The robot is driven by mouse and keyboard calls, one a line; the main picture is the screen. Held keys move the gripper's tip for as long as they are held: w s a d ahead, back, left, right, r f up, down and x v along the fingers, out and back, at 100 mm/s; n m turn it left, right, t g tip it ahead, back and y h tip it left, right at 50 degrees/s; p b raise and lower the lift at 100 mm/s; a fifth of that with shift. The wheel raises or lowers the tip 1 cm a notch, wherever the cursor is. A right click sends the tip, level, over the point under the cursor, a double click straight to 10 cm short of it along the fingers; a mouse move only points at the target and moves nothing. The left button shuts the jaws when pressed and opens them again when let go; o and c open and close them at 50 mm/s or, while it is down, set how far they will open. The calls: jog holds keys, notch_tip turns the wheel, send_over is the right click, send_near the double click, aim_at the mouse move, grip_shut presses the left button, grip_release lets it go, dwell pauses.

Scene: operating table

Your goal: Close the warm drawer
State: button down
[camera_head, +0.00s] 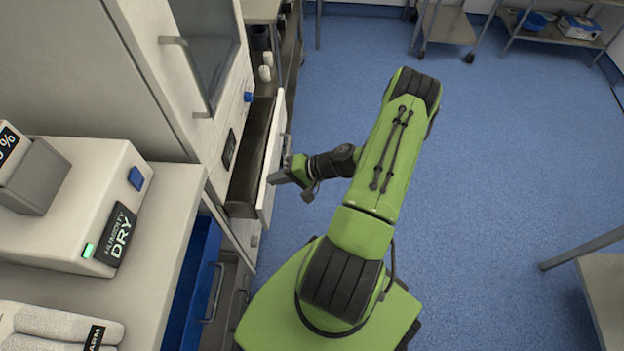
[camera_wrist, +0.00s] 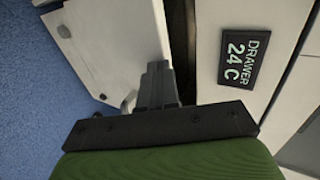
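The warm drawer is pulled out of the white cabinet, its pale front panel (camera_head: 270,160) standing off the cabinet face with a dark gap behind it. The panel also shows in the wrist view (camera_wrist: 110,40), with part of a metal handle (camera_wrist: 128,101) beside my fingers. A black sign reading "DRAWER 24 C" (camera_wrist: 238,60) is on the cabinet face. My gripper (camera_head: 277,178) is at the outer side of the panel near its handle. In the wrist view its dark fingers (camera_wrist: 158,84) look together, with nothing visible between them; contact with the panel is unclear.
A humidity unit (camera_head: 70,215) reading "DRY" and rolled towels (camera_head: 55,325) are on the left counter. A blue drawer (camera_head: 195,280) with a handle is below it. A glass-fronted door (camera_head: 205,60) is above the warm drawer. The blue floor (camera_head: 510,150) to the right is clear.

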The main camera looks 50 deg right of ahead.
jog(key=w+a, duration=0.1)
jog(key=w, duration=0.1)
jog(key=w+a, duration=0.2)
jog(key=shift+w+a, duration=0.25)
jog(key=shift+d, duration=0.1)
